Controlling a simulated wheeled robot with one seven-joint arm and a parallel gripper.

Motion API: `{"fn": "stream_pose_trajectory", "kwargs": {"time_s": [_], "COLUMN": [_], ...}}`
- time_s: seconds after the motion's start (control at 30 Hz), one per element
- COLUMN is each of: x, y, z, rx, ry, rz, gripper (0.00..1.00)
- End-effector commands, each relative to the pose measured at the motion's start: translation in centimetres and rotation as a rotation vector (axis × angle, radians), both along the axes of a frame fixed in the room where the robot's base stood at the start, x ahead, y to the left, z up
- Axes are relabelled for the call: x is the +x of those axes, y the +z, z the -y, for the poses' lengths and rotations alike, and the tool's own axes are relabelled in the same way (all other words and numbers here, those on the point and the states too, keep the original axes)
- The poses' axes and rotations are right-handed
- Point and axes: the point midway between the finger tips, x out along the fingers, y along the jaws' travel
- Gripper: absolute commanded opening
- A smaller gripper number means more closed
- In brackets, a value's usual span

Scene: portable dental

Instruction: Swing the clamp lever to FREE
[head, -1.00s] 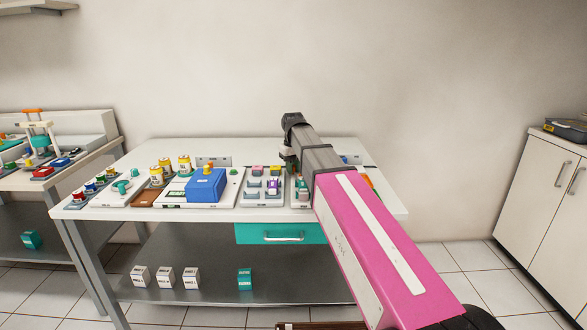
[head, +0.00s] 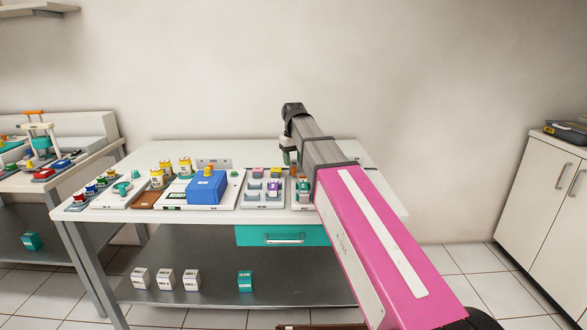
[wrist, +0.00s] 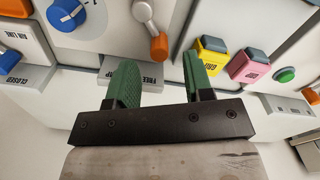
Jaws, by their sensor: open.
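The clamp lever (wrist: 148,22) shows in the wrist view as a grey arm with an orange knob (wrist: 158,47) at its end, on a white panel at the top. Below the knob is a grey plate marked FREE (wrist: 150,79), with part of another word to its left. My gripper (wrist: 161,80) is open and empty. Its two green fingers point toward the panel, one either side of the FREE plate, and the knob lies just beyond the fingertips, apart from them. In the head view my gripper (head: 288,152) hangs over the back of the white table, and my arm hides part of the table.
A blue dial (wrist: 67,13) lies left of the lever. A yellow block (wrist: 209,57) and a pink block (wrist: 250,64) stand close to the right finger. In the head view a blue box (head: 207,187) and several yellow jars stand left on the table (head: 190,214).

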Motion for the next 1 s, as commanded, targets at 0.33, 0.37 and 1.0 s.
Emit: {"fn": "stream_pose_trajectory", "kwargs": {"time_s": [0.33, 0.37, 1.0], "x": [0.1, 0.0, -0.1], "y": [5.4, 5.7, 6.5], "z": [-0.1, -0.1, 0.0], "rx": [0.001, 0.001, 0.001], "ry": [0.001, 0.001, 0.001], "rz": [0.000, 0.000, -0.001], "gripper": [0.47, 0.47, 0.47]}}
